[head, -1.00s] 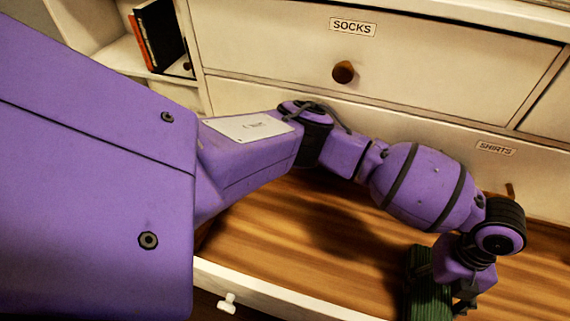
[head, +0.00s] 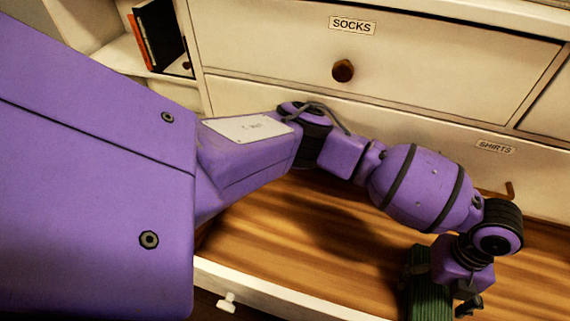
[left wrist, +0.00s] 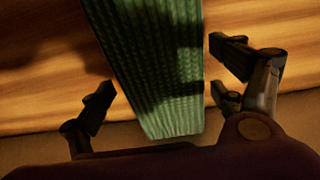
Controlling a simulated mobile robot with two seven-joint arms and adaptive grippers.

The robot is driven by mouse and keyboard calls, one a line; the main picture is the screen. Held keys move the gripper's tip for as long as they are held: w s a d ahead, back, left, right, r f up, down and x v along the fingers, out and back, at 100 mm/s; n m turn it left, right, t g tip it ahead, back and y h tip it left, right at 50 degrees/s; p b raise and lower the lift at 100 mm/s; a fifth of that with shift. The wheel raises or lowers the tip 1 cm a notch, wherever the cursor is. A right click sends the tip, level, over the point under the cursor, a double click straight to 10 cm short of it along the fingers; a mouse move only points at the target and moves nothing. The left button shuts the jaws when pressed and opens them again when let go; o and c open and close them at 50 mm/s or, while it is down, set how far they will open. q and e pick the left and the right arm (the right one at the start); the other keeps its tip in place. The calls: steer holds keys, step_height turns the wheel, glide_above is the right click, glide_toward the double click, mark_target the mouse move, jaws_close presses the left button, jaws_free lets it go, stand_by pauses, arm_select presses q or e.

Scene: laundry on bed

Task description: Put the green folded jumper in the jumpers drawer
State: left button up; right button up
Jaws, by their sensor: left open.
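The green folded jumper (head: 430,296) is a ribbed knit in the open wooden-bottomed drawer (head: 255,290), at the bottom right of the head view. No label shows on this drawer's front. My left gripper (head: 447,298) is low in the drawer at the jumper. In the left wrist view the jumper (left wrist: 158,85) lies between the spread fingers of the left gripper (left wrist: 165,88), with gaps on both sides. Its lower end is near the drawer's edge, and its far end runs out of the picture. My right gripper is in neither view.
A closed drawer labelled SHIRTS (head: 495,147) is directly above the open one. The SOCKS drawer (head: 440,55) is closed above that. Books (head: 158,36) stand on a shelf at the upper left. The drawer floor left of the jumper is clear.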

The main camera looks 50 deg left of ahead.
mark_target(433, 286)
arm_select(q)
steer(key=shift+r, duration=0.25)
steer(key=shift+r+p, duration=0.35)
steer(key=r+p, duration=0.1)
steer(key=r, duration=0.1)
steer(key=r+p, duration=0.4)
steer(key=shift+w+a+r, duration=0.15)
steer(key=shift+w+a, duration=0.05)
steer(key=shift+w, duration=0.2)
steer(key=shift+r, duration=0.3)
steer(key=shift+p, duration=0.3)
steer(key=shift+f, duration=0.1)
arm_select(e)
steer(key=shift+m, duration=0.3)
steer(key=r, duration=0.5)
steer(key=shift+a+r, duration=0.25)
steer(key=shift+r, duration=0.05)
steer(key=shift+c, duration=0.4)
